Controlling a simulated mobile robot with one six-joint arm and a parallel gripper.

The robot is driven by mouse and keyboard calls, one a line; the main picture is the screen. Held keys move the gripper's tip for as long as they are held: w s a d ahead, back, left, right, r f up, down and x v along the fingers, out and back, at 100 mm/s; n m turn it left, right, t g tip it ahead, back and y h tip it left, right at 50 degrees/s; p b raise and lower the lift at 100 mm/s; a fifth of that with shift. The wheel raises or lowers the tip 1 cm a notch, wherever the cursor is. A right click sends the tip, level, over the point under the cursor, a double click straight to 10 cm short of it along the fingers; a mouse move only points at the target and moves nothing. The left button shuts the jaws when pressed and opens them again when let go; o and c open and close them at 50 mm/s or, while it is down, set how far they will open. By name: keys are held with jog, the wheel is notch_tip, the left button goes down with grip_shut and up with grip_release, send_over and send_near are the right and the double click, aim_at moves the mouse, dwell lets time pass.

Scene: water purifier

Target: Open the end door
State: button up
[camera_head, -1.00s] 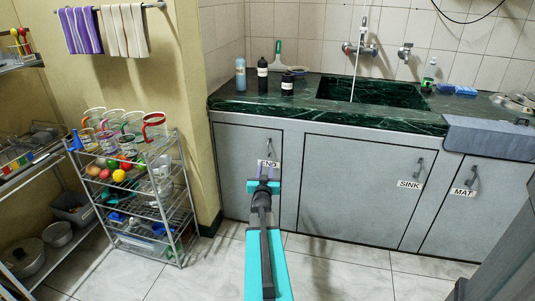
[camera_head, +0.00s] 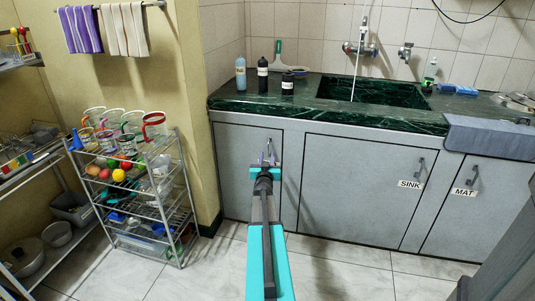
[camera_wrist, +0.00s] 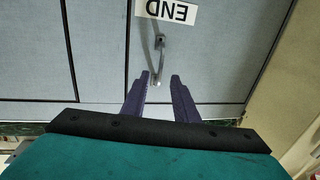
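The end door (camera_head: 236,165) is the grey left cabinet door under the counter, and it is closed. Its metal handle (camera_wrist: 160,58) and white END label (camera_wrist: 168,11) show upside down in the wrist view. In the head view the label is hidden behind my gripper (camera_head: 266,158). My gripper is open, with its two purple fingers (camera_wrist: 160,78) apart. In the wrist view one end of the handle lies between the fingertips. I cannot tell whether they touch it.
The SINK door (camera_head: 355,185) and MAT door (camera_head: 465,215) to the right are closed. A green counter (camera_head: 300,109) juts out above the doors. Floor before the doors is clear.

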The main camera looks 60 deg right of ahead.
aim_at(268, 150)
jog(key=shift+x, duration=2.35)
grip_shut()
jog(key=shift+s, duration=0.1)
